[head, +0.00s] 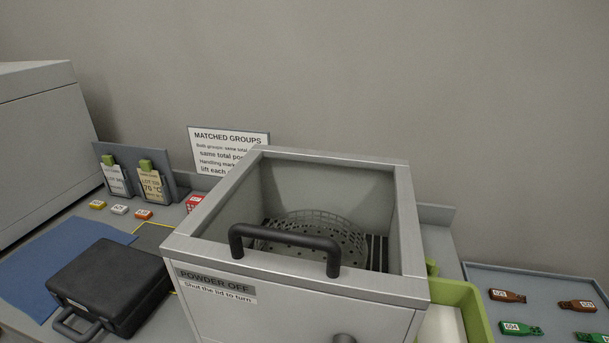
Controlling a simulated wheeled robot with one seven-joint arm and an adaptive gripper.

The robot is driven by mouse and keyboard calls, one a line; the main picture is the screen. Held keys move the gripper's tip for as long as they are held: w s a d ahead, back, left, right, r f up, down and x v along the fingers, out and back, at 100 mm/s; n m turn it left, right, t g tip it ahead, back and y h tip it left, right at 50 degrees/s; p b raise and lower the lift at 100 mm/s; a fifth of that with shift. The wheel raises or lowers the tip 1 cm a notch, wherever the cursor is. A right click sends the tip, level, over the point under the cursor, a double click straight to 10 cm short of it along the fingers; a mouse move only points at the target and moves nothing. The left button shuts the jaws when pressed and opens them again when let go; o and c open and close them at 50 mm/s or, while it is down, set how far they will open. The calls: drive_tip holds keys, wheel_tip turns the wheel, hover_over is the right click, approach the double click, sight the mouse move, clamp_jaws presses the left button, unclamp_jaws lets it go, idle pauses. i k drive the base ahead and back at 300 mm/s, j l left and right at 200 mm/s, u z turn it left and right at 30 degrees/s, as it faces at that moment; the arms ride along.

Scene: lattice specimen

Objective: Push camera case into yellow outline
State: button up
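The camera case (112,283) is a closed black case with a carry handle (77,322) at its front left. It lies flat on the bench at the lower left, with its left part over a blue mat. The yellow outline (157,224) shows as thin yellow lines around a dark grey patch behind and to the right of the case. The case covers part of that patch, and the large grey box hides its right side, so I cannot tell how much of the case lies inside. My gripper is not in view.
An open-topped grey box (300,300) with a black handle and a perforated basket stands close right of the case. The blue mat (80,250) lies left. Small labelled blocks (120,210) and a card stand (185,180) are behind. A green bin (465,293) and tray (540,283) are right.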

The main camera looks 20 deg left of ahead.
sight(113, 285)
drive_tip(key=u, duration=2)
drive_tip(key=i+j+u, duration=0.15)
drive_tip(key=i, duration=0.2)
